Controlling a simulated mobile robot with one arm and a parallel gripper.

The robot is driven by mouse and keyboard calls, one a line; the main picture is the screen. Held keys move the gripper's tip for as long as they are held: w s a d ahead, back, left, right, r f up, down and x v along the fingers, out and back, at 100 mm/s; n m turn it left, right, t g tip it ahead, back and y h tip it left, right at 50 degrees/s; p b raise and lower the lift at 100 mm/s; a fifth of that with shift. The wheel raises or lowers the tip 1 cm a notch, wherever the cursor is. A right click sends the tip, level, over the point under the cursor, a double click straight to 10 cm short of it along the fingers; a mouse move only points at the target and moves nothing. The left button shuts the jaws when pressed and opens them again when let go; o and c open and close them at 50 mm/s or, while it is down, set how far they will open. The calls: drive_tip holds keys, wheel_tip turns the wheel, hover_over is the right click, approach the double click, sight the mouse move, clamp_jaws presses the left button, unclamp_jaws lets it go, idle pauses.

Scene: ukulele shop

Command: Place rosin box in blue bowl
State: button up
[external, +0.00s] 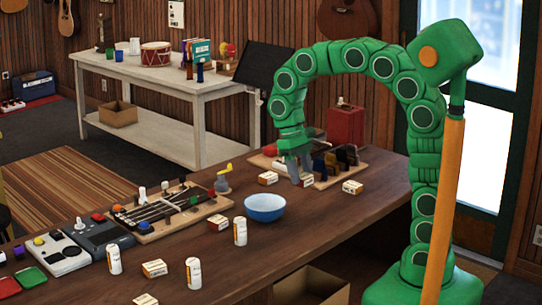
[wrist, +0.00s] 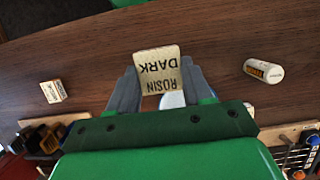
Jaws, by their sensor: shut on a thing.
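My gripper (external: 296,172) hangs over the far right part of the wooden bench. It is shut on a small cream rosin box (wrist: 158,72) marked "ROSIN DARK", held between both fingers in the wrist view. In the external view the box (external: 306,182) shows at the fingertips. I cannot tell how far it is above the bench. The blue bowl (external: 264,208) stands upright on the bench, in front and to the left of my gripper. A pale shape behind the held box in the wrist view is mostly hidden, and I cannot tell what it is.
Similar small boxes (external: 268,178) (external: 352,187) (external: 218,222) lie around the bowl. A white bottle (external: 240,231) stands in front of it; one bottle (wrist: 264,71) shows in the wrist view. A rack of dark pieces (external: 335,163) is right of my gripper. Bare bench (external: 315,215) lies right of the bowl.

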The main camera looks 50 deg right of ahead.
drive_tip(key=w+a+f, duration=0.1)
drive_tip(key=w+f, duration=0.1)
drive_tip(key=w, duration=0.1)
drive_tip(key=w+a+f, duration=0.1)
drive_tip(key=w+f, duration=0.2)
drive_tip(key=w, duration=0.1)
drive_tip(key=w+a+f, duration=0.1)
drive_tip(key=w+f, duration=0.1)
drive_tip(key=w, duration=0.1)
drive_tip(key=shift+w+f, duration=0.15)
drive_tip(key=shift+f, duration=0.1)
drive_tip(key=shift+w+a+f, duration=0.3)
drive_tip(key=shift+w+f, duration=0.4)
drive_tip(key=shift+f, duration=1.75)
drive_tip(key=shift+f, duration=0.35)
drive_tip(key=o, duration=1.1)
drive_tip(key=shift+r, duration=0.1)
